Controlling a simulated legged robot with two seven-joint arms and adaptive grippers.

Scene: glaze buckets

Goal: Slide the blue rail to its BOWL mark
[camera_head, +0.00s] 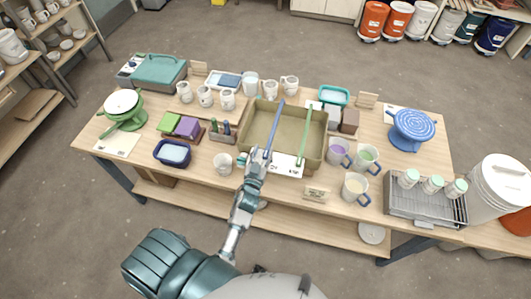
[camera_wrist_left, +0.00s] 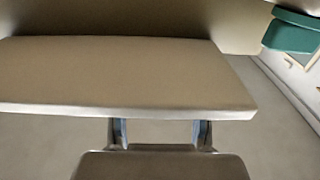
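The blue rail (camera_head: 274,126) lies across the beige basin (camera_head: 250,127), running from its back rim to its front rim, left of the green rail (camera_head: 304,137). A white card (camera_head: 286,165) with small dark marks is on the basin's front; I cannot read a BOWL mark. My left gripper (camera_head: 259,156) is at the basin's front rim, by the near end of the blue rail; contact is unclear. In the left wrist view its fingers (camera_wrist_left: 160,132) stand apart with no rail visible between them, below a beige basin wall (camera_wrist_left: 120,75). My right gripper is not in view.
A white cup (camera_head: 223,164) and a tool holder (camera_head: 224,132) stand left of the basin. Mugs (camera_head: 338,152) stand close to its right, and a small sign (camera_head: 316,193) is in front. More mugs (camera_head: 205,95) line the back.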

